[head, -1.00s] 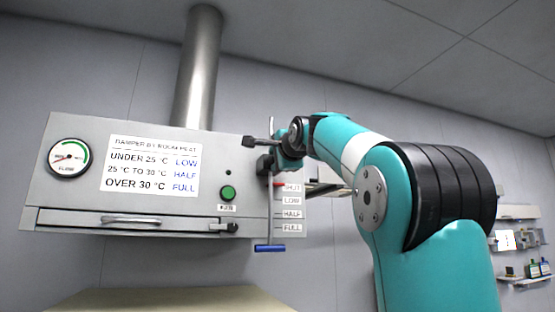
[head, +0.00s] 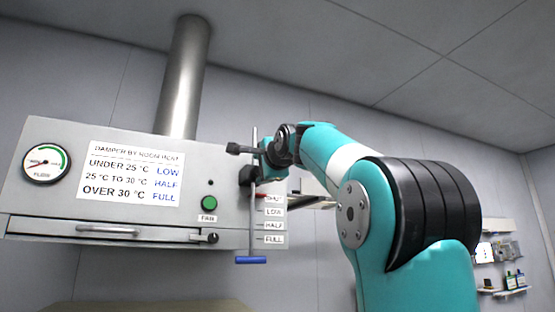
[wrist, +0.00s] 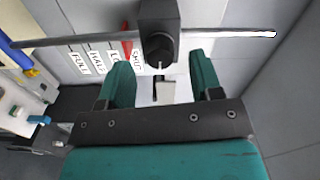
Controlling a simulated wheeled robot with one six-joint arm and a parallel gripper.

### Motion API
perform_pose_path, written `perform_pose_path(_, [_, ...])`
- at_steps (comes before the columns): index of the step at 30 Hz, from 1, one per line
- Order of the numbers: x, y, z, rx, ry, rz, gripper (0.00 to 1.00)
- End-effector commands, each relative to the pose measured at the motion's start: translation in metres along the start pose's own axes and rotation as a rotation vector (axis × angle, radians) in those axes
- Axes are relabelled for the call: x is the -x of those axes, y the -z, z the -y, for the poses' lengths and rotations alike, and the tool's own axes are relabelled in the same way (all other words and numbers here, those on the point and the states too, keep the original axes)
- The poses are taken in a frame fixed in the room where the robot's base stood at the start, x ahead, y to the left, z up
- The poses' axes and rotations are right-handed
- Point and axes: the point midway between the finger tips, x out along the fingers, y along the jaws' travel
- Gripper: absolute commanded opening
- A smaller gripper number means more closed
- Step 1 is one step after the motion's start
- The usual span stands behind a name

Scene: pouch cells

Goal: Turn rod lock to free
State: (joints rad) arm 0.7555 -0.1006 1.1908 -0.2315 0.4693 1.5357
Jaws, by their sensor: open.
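The rod lock is a black block with a round knob (wrist: 158,48), set on the thin damper rod (wrist: 225,35). A small pale tab (wrist: 164,92) shows just below the knob in the wrist view. In the head view the lock (head: 246,176) sits on the rod (head: 252,222), partly behind my arm's end. The rod hangs upright, with a blue handle (head: 251,260) at its bottom. A red marker (head: 260,196) is by the SHUT label. My gripper (wrist: 163,73) is open, its teal fingers either side of the tab and short of the knob; I see no contact.
The hood panel carries a flow gauge (head: 46,163), a damper sign (head: 130,172), a green FAN button (head: 209,203) and a latch bar (head: 108,230). SHUT, LOW, HALF and FULL labels (head: 274,225) stand beside the rod. Shelves (head: 500,265) are at the far right.

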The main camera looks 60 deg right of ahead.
Motion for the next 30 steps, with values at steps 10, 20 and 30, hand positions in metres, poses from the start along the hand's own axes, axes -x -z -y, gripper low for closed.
perform_pose_path(10, [0.085, 0.003, -0.001, 0.003, 0.002, -0.012, 0.59])
perform_pose_path(20, [0.128, 0.002, -0.001, 0.001, 0.001, -0.011, 0.59])
perform_pose_path(30, [0.150, 0.004, 0.003, 0.005, 0.014, -0.011, 0.59])
